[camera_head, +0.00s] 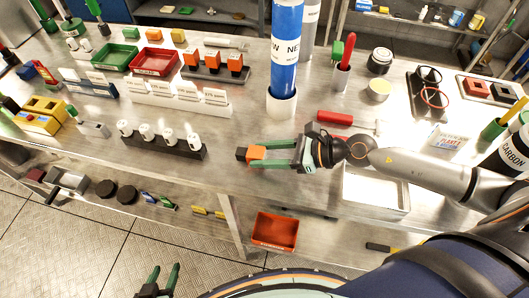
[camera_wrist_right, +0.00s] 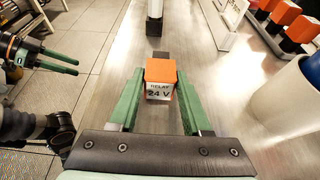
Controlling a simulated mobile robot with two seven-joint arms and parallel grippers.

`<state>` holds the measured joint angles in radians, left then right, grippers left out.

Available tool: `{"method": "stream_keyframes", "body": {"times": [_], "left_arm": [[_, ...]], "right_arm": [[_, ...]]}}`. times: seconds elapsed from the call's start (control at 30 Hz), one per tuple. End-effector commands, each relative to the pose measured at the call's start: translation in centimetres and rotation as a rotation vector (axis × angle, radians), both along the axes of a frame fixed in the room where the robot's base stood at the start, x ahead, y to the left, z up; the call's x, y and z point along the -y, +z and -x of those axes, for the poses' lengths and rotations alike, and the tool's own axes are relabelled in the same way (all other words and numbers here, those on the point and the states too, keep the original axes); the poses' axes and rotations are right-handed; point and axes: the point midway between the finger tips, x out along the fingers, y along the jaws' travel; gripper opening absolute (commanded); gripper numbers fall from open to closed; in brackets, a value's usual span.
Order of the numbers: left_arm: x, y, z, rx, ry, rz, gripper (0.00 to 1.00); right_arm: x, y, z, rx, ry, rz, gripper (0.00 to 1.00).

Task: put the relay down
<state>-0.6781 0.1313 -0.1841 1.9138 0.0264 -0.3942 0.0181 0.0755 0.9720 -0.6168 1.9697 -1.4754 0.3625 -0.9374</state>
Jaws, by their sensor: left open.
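The relay (camera_head: 256,153) is an orange block with a white label reading "RELAY 24 V". It also shows in the right wrist view (camera_wrist_right: 160,78), between the green fingers of my right gripper (camera_wrist_right: 160,90). In the head view my right gripper (camera_head: 257,156) is shut on the relay, near the front part of the bench. A small dark piece (camera_head: 241,153) shows just beyond the relay; I cannot tell whether it belongs to it. My left gripper (camera_head: 160,282) is open and empty, low in front of the bench.
A dark rack (camera_head: 215,74) with several orange-topped relays stands further back. A black block with white cylinders (camera_head: 163,146) is to the left. A blue column (camera_head: 286,50) stands behind, and a white tray (camera_head: 375,190) lies right. An orange-red bin (camera_head: 275,232) is below. Bare bench surrounds the relay.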

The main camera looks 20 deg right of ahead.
Motion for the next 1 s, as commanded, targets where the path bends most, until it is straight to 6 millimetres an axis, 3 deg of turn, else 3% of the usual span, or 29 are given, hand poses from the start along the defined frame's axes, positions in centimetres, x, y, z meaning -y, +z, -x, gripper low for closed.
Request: {"method": "stream_keyframes", "body": {"times": [0.03,0.2,0.57,1.0], "left_arm": [[0.0,0.0,0.0,0.000,0.000,0.000,0.50],[0.0,0.1,0.0,0.000,0.000,0.000,0.50],[0.0,0.4,0.0,0.001,0.000,0.000,0.50],[0.0,-2.2,0.0,0.000,0.000,0.000,0.50]], "right_arm": [[0.0,0.0,0.0,0.000,0.000,0.000,0.55],[0.0,0.0,0.0,0.000,0.000,0.000,0.74],[0.1,0.4,0.1,-0.001,0.000,0.001,0.74],[4.4,2.0,3.0,-0.004,-0.002,0.003,0.74]]}}
